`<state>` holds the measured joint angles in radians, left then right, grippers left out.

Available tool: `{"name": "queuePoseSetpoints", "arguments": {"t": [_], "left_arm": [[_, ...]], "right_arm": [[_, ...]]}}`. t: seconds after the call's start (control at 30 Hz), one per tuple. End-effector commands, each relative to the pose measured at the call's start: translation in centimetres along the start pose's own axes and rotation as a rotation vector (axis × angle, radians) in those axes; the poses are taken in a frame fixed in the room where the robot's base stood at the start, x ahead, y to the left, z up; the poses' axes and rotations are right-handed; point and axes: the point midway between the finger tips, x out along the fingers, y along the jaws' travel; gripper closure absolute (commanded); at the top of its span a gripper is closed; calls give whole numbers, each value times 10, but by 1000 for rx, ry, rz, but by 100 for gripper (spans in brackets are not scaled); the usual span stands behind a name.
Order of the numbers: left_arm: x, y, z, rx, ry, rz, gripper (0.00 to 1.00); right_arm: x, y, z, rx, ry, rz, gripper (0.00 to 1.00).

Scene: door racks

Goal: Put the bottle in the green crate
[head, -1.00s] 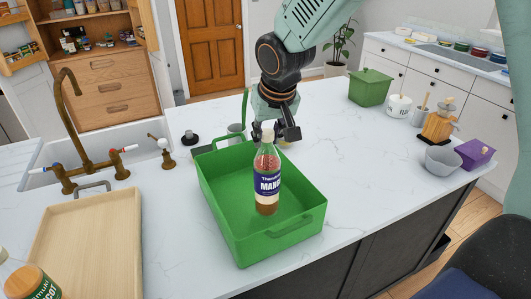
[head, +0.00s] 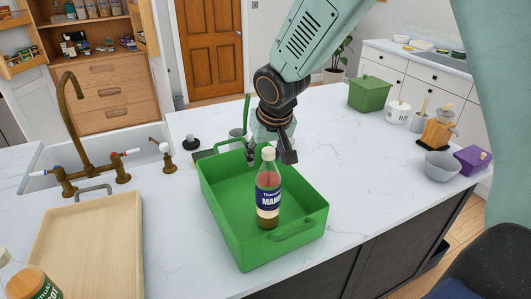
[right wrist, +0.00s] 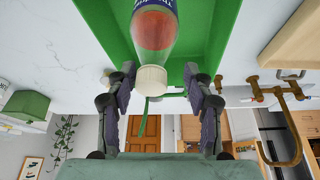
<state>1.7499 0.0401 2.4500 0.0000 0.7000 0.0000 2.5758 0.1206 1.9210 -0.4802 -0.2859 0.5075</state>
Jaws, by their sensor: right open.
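The bottle (head: 268,205), with a white cap and a dark blue mango label, stands upright inside the green crate (head: 222,240), towards its front right. My right gripper (head: 270,158) is open just behind the bottle's top, its fingers apart. In the right wrist view the bottle (right wrist: 155,35) hangs in from the top, with its cap near the space between the open fingers of my right gripper (right wrist: 158,90). The frames do not show clearly whether a finger touches it. The crate (right wrist: 205,35) lies behind it there. My left gripper is not in view.
A wooden tray (head: 90,250) and another bottle (head: 28,280) are at the left. A brass tap (head: 75,130) and sink stand behind. A green lidded box (head: 370,93), a grey bowl (head: 442,164) and a purple box (head: 473,159) are at the right. Counter right of the crate is clear.

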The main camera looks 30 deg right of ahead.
Motion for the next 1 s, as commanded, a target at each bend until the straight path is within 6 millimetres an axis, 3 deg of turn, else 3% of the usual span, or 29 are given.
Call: {"name": "queuePoseSetpoints", "arguments": {"t": [0.33,0.8,1.0], "left_arm": [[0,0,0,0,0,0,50],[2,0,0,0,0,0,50],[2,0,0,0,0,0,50]], "right_arm": [[-12,0,-1,0,3,-1,48],[-98,0,-1,0,4,-1,48],[-117,0,0,0,2,0,48]]}}
